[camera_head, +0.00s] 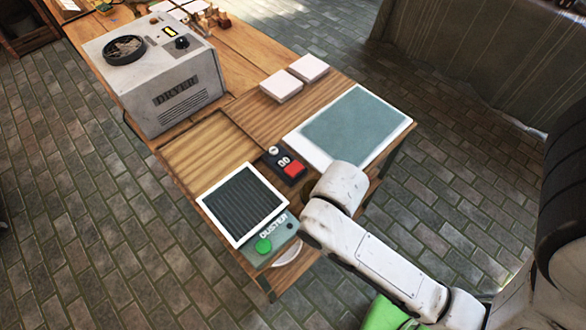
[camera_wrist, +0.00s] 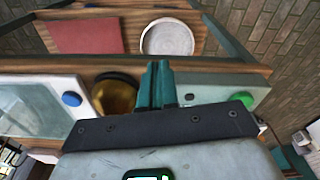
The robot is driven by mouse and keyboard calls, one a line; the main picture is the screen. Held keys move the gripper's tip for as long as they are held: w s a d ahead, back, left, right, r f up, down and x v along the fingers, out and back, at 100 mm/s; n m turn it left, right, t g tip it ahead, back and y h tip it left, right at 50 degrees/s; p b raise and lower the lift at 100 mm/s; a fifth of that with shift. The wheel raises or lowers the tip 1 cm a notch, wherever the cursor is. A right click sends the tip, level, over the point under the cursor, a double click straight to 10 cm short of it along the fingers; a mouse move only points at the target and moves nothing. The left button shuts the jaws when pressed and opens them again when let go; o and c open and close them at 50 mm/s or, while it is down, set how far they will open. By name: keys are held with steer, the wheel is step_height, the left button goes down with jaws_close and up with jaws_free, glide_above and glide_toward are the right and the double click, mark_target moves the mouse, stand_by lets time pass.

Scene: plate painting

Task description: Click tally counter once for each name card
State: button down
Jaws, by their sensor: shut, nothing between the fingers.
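The tally counter (camera_head: 284,165) is a small dark box with a red button and a display that seems to read 00. It lies on the table between the framed black pad and the large blue-grey panel. My gripper is hidden behind my white wrist in the head view, just right of the counter. In the wrist view my gripper (camera_wrist: 158,84) shows shut teal fingers, empty, over the table edge. I cannot make out the counter in the wrist view. No card with a readable name shows; two white flat blocks (camera_head: 281,86) (camera_head: 309,68) lie farther back.
A grey dryer (camera_head: 160,75) stands at the back left. The duster (camera_head: 276,238), with a green button, is at the near corner. The blue-grey panel (camera_head: 350,124) lies at right. The wrist view shows a brass round thing (camera_wrist: 115,97), a red flat item (camera_wrist: 88,36) and a white plate (camera_wrist: 167,38).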

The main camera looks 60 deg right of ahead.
steer(key=w+n+h+p, duration=0.1)
steer(key=h, duration=0.1)
steer(key=w+d+r+n+g+h+p, duration=0.1)
steer(key=n+p, duration=0.1)
steer(key=w+d+n+g+h+p, duration=0.1)
steer(key=w+h, duration=0.1)
steer(key=shift+d+r+h, duration=0.2)
steer(key=shift+r+h, duration=0.1)
steer(key=w+d+r+n+h+p, duration=0.1)
steer(key=w+d+r+n+h, duration=0.2)
steer(key=w+d+r, duration=0.5)
steer(key=shift+w+r+n+g+p, duration=0.35)
steer(key=shift+w+r, duration=0.3)
steer(key=shift+w, duration=0.3)
steer(key=b, duration=0.7)
glide_above(292, 171)
step_height(292, 171, down, 7)
steer(key=shift+d+r, duration=0.1)
steer(key=shift+f, duration=1)
